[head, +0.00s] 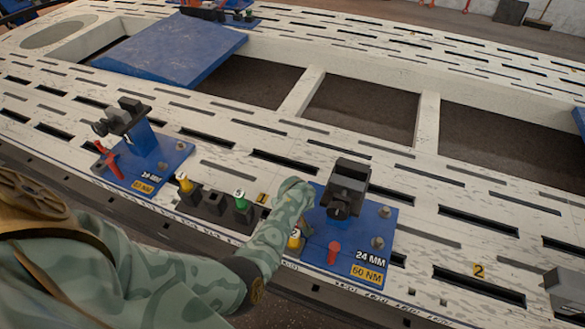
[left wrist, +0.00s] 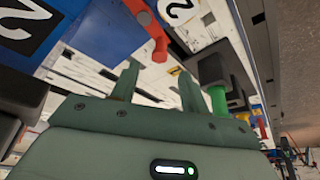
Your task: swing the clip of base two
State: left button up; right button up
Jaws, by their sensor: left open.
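My right gripper is out of view.
Another blue base (head: 145,165) with a red clip (head: 108,162) stands at left. Between the bases is a dark holder (head: 213,206) with yellow and green pieces, close to my left arm. The pale slotted bench has large openings behind. A grey block (head: 567,290) stands at far right.

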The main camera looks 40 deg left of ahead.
pick_arm(q)
jog(key=b+x, duration=0.4)
jog(key=x, duration=0.2)
jog(key=shift+s+d+f, duration=0.1)
jog(key=shift+f, duration=0.05)
jog(key=shift+w+a+f+b, duration=0.1)
jog(key=shift+w+f+b, duration=0.05)
jog(key=shift+f+b, duration=0.2)
jog(key=shift+w+a+f+b, duration=0.15)
jog(key=shift+f+b, duration=0.1)
jog(key=shift+b, duration=0.2)
jog(key=shift+w+a+f, duration=0.1)
jog(key=shift+f, duration=0.05)
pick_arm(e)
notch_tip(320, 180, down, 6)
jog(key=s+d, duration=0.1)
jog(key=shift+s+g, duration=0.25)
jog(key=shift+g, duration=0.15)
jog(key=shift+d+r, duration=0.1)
pick_arm(q)
grip_shut()
